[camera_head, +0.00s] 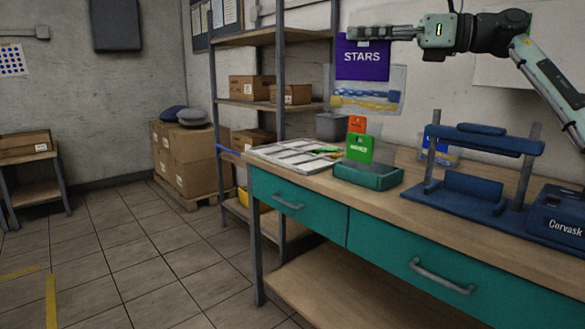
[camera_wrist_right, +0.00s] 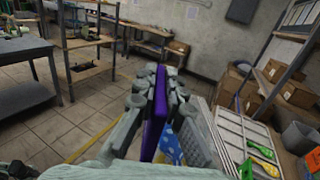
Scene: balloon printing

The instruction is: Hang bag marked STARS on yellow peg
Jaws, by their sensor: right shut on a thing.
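The bag marked STARS has a purple header card (camera_head: 362,62) with white lettering. My right gripper (camera_head: 357,33) comes in from the right, shut on the card's top edge, and holds it upright above the bench. In the right wrist view, the purple card (camera_wrist_right: 155,112) stands edge-on between the fingers, with a blue patch with pale spots beside it. A pale panel with blue and yellow shapes (camera_head: 368,97) shows below the card; I cannot tell whether it belongs to the bag. I cannot make out a yellow peg. My left gripper is not in view.
The teal-drawer bench (camera_head: 400,182) carries a white sectioned tray (camera_head: 285,153), a green holder (camera_head: 368,176) with green and orange cards, a grey bin (camera_head: 333,126) and a blue press (camera_head: 465,190). A shelf rack (camera_head: 250,38) with boxes stands behind.

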